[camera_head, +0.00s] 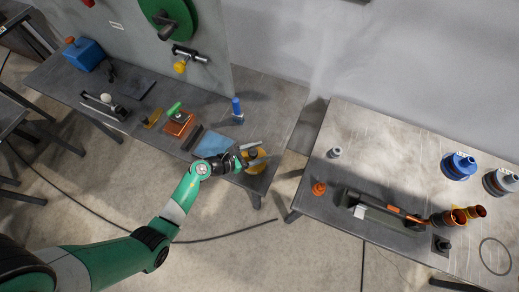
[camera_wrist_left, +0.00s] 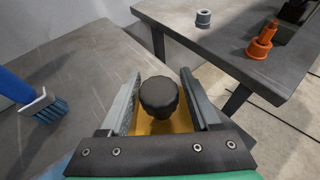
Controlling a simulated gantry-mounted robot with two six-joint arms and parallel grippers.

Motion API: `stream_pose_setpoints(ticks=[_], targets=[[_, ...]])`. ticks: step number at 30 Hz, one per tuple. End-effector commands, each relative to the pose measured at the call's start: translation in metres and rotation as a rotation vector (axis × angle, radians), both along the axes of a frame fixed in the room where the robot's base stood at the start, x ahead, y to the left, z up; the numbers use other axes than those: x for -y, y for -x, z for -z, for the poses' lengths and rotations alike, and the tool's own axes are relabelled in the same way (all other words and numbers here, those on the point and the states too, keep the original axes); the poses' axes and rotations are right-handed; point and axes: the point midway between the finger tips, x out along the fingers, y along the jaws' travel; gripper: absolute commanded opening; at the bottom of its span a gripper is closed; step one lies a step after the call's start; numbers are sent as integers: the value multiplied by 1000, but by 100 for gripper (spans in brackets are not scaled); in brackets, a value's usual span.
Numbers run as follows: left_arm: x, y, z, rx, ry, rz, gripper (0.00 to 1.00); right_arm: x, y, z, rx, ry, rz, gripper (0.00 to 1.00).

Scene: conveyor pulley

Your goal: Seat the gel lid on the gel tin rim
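A dark, rounded knob (camera_wrist_left: 159,97) stands on a yellow-amber round piece (camera_wrist_left: 147,127) in the left wrist view; this looks like the gel lid, but I cannot tell lid from tin. The yellow piece also shows near the left bench's right end in the head view (camera_head: 259,166). My left gripper (camera_wrist_left: 160,76) is open, its two fingers on either side of the knob with small gaps. In the head view, my left gripper (camera_head: 243,159) reaches the yellow piece and partly hides it. No separate tin rim is distinguishable. My right gripper is not in view.

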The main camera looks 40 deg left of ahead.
Motion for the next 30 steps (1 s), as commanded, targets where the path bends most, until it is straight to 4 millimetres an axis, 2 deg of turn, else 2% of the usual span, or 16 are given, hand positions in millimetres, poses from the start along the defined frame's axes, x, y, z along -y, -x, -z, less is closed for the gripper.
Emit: stream_pose_setpoints(ticks=[9,13,17,24,30], targets=[[0,1,0,-1,0,0,73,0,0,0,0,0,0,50],[-3,9,-5,-1,0,-1,73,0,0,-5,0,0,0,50],[-9,31,-16,-1,1,-5,73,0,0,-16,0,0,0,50],[-22,82,-37,-1,1,-6,73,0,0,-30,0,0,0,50],[-27,103,-44,0,0,-2,73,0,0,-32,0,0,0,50]])
